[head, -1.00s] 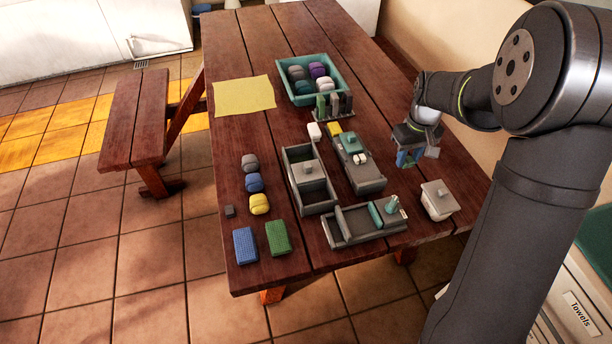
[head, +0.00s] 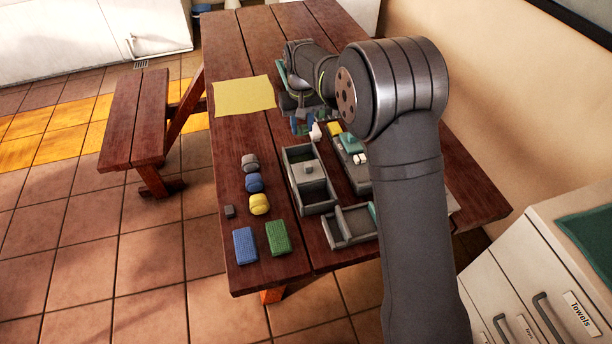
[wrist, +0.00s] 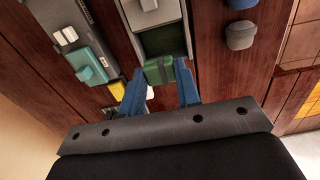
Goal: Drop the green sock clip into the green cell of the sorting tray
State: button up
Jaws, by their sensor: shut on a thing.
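My gripper (wrist: 160,69) has its two blue fingers shut on the green sock clip (wrist: 161,73), a small green block in the wrist view. In the head view my gripper (head: 303,127) hangs near the far end of a long grey tray (head: 327,203); the clip cannot be made out there. The tray, which looks like the sorting tray, also shows in the wrist view (wrist: 187,27). Its far cell has a dull green floor (wrist: 165,40), just beyond the clip in the wrist view. A grey knobbed lid (head: 307,171) covers its middle part.
A teal-topped grey holder (wrist: 90,65) and a yellow block (wrist: 117,90) stand beside the tray. Rolled grey, blue (head: 254,183) and yellow socks lie to the left, with blue and green cloths (head: 278,238) nearer. A yellow sheet (head: 244,96) lies flat. My arm hides the table's right side.

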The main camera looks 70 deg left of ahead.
jog(key=shift+f, duration=2.45)
jog(key=o, duration=1)
notch_tip(320, 180, up, 18)
jog(key=shift+f, duration=0.25)
